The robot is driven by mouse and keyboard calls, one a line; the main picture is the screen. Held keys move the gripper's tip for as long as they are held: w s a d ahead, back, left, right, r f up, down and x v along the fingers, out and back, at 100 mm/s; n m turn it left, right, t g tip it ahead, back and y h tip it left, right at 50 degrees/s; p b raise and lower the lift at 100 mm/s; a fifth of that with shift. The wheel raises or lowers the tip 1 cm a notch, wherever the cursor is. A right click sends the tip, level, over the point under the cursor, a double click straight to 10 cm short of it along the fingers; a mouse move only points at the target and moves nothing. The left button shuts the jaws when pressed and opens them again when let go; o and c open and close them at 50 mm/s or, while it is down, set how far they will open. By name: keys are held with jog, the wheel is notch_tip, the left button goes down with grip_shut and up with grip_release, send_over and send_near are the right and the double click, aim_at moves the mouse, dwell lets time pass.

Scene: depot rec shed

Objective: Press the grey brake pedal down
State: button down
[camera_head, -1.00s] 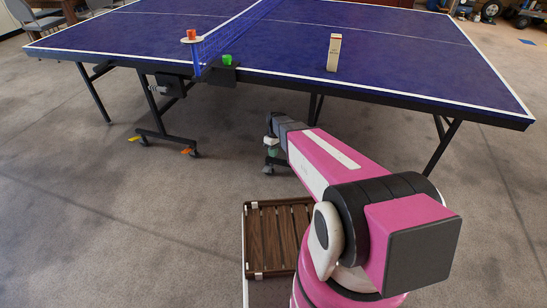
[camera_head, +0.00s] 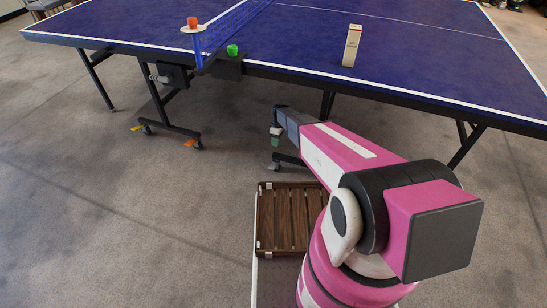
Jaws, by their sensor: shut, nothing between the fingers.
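My gripper (camera_head: 275,140) is at the far end of my pink and white arm, low beneath the table's near edge. It is small in view, with a white part above greenish tips, and looks shut and empty. It is just above a table-leg caster (camera_head: 274,167). I cannot make out a grey brake pedal; one there could be hidden by my gripper and arm. On the left leg's casters, a yellow pedal (camera_head: 137,127) and an orange pedal (camera_head: 190,143) show. Contact with any pedal cannot be told.
A slatted wooden tray (camera_head: 259,220) is beside my arm. Carpet at left is clear.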

aim_at(271, 167)
jog(key=x, duration=1.3)
jog(key=shift+s+f, duration=0.15)
jog(key=shift+f, duration=0.2)
jog(key=shift+a, duration=0.15)
